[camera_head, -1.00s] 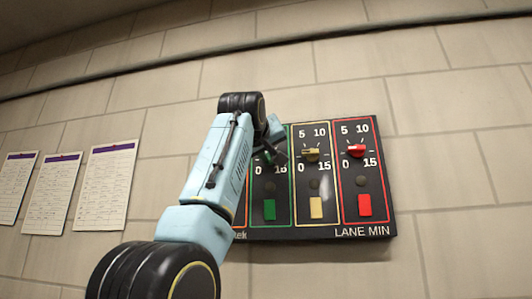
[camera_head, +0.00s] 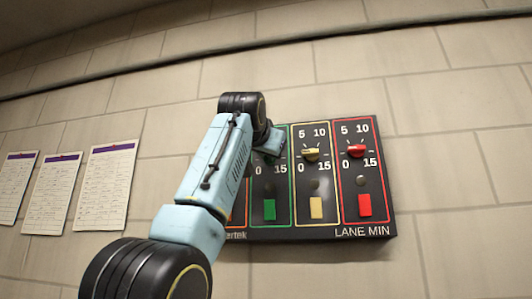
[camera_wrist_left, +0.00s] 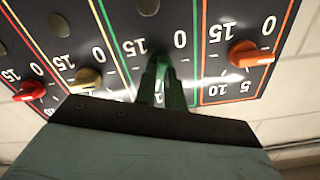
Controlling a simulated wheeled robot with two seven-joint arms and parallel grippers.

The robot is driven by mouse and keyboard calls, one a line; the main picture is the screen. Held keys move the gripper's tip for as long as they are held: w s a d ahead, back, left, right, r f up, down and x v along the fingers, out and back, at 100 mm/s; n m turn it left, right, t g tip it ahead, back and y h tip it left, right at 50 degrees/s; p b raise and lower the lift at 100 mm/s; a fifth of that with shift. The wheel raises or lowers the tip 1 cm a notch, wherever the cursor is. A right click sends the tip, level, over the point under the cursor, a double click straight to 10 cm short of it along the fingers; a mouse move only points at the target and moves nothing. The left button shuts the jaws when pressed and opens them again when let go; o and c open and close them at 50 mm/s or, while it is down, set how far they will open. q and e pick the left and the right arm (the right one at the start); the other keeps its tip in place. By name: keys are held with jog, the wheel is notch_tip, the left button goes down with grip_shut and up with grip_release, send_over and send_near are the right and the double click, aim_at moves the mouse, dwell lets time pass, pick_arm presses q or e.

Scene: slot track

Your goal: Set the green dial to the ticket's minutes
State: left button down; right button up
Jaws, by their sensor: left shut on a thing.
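The dark panel (camera_head: 320,228) on the wall has orange, green, yellow and red columns. My left gripper (camera_wrist_left: 162,62) is at the green column and shut on the green dial (camera_wrist_left: 165,70). The fingers hide most of that dial, so I cannot read its pointer. In the head view my own arm covers the dial, and the 0 and 15 of the green column show below it. Three printed sheets (camera_head: 104,187) with purple headers hang on the wall at the left. Their writing is too small to read. My right gripper is not in view.
A yellow dial (camera_head: 311,154) and a red dial (camera_head: 356,151) sit to the right of the green column. An orange dial (camera_wrist_left: 250,55) shows in the wrist view. A green block (camera_head: 269,210) is low in the green column.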

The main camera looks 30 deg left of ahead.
pick_arm(q)
jog(key=shift+m, duration=0.7)
jog(key=c, duration=1.5)
grip_release()
jog(key=b+v, duration=0.6)
jog(key=v, duration=0.7)
jog(key=shift+s+b, duration=0.25)
jog(key=shift+b, duration=0.05)
